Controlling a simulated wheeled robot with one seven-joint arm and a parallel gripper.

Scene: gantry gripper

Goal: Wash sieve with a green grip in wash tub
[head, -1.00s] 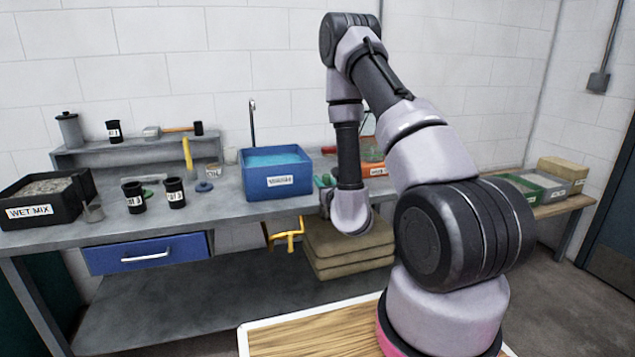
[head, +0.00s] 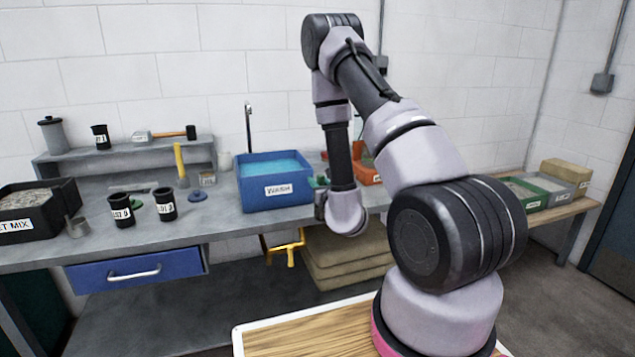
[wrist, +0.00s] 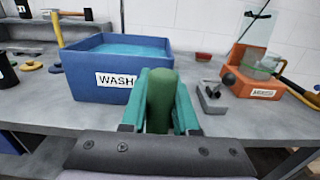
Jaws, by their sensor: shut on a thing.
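The blue wash tub (head: 277,192), labelled WASH and holding blue water, stands on the bench. In the wrist view the tub (wrist: 90,88) is just ahead and left of my gripper. My gripper (wrist: 160,82) has teal fingers shut on an upright green grip (wrist: 161,100), taken to be the sieve's. The sieve's mesh and rim are not visible in either view. In the head view my gripper (head: 320,183) is mostly hidden behind my wrist, at the bench's front edge, right of the tub.
A small grey item (wrist: 211,99) lies near the gripper. Black cups (head: 121,209) and a black WET MIX bin (head: 35,210) stand left.

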